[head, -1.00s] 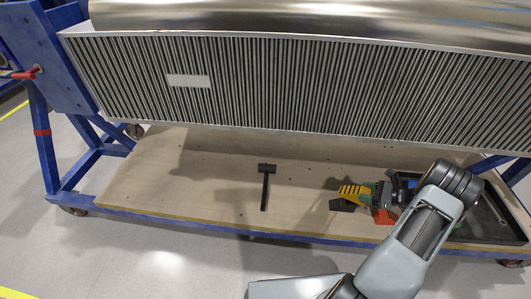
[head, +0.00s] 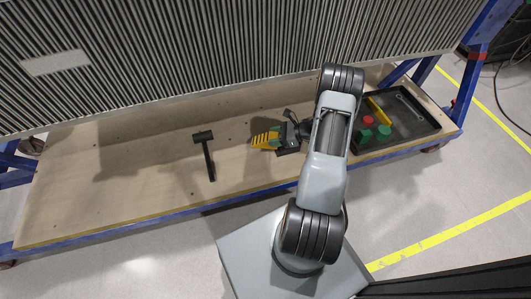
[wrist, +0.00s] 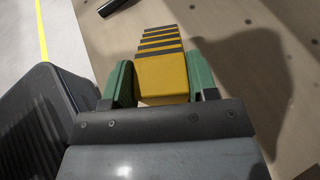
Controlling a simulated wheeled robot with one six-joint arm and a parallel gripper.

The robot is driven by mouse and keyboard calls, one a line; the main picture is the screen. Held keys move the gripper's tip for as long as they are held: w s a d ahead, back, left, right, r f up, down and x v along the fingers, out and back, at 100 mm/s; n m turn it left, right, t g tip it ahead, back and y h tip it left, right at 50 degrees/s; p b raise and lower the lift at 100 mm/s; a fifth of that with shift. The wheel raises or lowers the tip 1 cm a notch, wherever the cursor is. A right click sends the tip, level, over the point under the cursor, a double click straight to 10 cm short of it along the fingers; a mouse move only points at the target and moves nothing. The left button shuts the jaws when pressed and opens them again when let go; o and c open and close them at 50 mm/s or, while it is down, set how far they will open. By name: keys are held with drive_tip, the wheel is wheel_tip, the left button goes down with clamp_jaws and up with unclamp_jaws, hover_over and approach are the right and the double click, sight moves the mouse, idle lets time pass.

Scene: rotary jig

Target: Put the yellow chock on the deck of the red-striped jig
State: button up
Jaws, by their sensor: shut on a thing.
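The yellow chock (wrist: 162,77), a stepped block with dark treads, sits between the two green-padded fingers of my gripper (wrist: 160,85) in the wrist view. My gripper is shut on it. In the head view the yellow chock (head: 266,138) shows left of my gripper (head: 284,137), over the plywood deck (head: 110,190) of the jig. I cannot tell whether the chock touches the deck. The jig has blue legs, and a red stripe (head: 478,52) marks the one at the upper right.
A black mallet (head: 207,155) lies on the deck left of the chock. A dark tray (head: 425,127) at the deck's right end holds red and green pieces, a yellow bar and a wrench. A large finned panel (head: 200,50) overhangs the deck. The deck's left part is clear.

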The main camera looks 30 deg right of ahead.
drive_tip(key=shift+a+f+b, duration=0.3)
drive_tip(key=shift+a+f, duration=0.4)
drive_tip(key=shift+f, duration=0.2)
drive_tip(key=shift+a+f+b, duration=0.25)
drive_tip(key=shift+a+f, duration=0.4)
drive_tip(key=shift+f, duration=0.2)
drive_tip(key=f+b, duration=0.1)
drive_tip(key=f, duration=0.1)
drive_tip(key=a+f+b, duration=0.1)
drive_tip(key=shift+f, duration=0.55)
drive_tip(key=shift+f, duration=0.1)
drive_tip(key=shift+f+b, duration=0.15)
drive_tip(key=shift+b, duration=0.25)
drive_tip(key=o, duration=1.1)
